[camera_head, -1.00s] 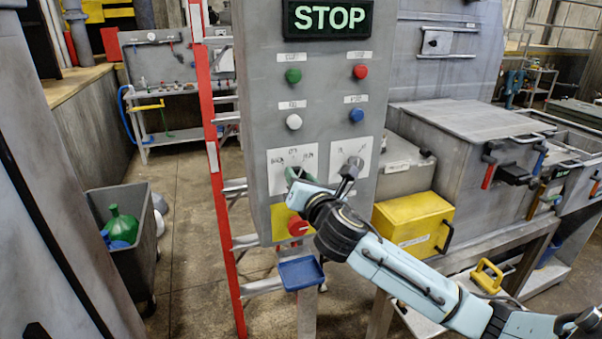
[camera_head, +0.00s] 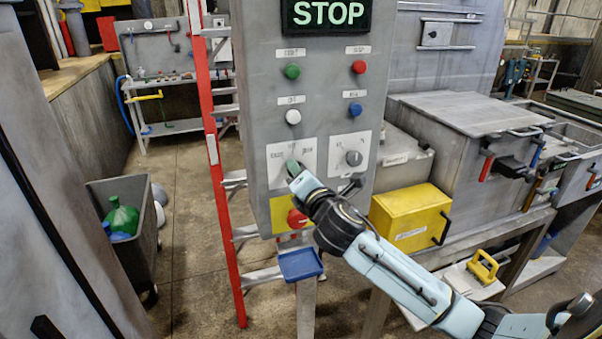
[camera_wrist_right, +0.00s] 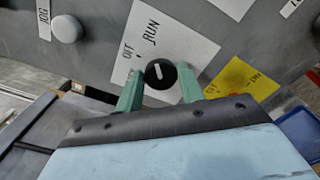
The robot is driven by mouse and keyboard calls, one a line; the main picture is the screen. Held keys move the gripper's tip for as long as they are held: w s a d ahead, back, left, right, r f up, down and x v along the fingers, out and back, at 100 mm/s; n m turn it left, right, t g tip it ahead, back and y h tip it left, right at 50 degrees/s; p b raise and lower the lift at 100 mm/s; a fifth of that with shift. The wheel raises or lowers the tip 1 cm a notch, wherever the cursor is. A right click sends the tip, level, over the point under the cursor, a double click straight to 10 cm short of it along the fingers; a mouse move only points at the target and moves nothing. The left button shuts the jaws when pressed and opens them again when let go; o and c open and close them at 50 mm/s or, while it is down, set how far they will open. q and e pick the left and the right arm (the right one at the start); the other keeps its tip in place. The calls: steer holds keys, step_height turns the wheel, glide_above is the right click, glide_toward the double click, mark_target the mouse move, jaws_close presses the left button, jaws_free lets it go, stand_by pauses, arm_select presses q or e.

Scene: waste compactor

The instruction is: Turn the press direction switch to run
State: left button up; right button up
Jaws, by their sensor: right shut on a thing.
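The grey control panel (camera_head: 258,105) carries a white plate (camera_head: 308,150) with labels at its lower left. In the right wrist view this plate (camera_wrist_right: 182,32) reads OFF and RUN, and the press direction switch (camera_wrist_right: 160,73) is a round black knob with a white pointer mark. I cannot tell which label the mark points at. My right gripper (camera_head: 293,168) is at this switch in the head view, hiding the knob. In the right wrist view its green fingers (camera_wrist_right: 159,88) stand on either side of the knob, shut on it. My left gripper is not in view.
A second knob (camera_head: 354,158) sits to the right, close to my wrist. A red stop button (camera_head: 297,217) on yellow is just below. Green, red, white and blue buttons and a lit STOP sign (camera_head: 328,14) are above. A red ladder (camera_head: 212,150) stands left of the panel.

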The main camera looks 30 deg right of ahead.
steer(key=o, duration=1)
steer(key=shift+c, duration=0.2)
steer(key=b+v, duration=0.2)
steer(key=v, duration=1.1)
steer(key=shift+s, duration=0.25)
steer(key=shift+f, duration=0.1)
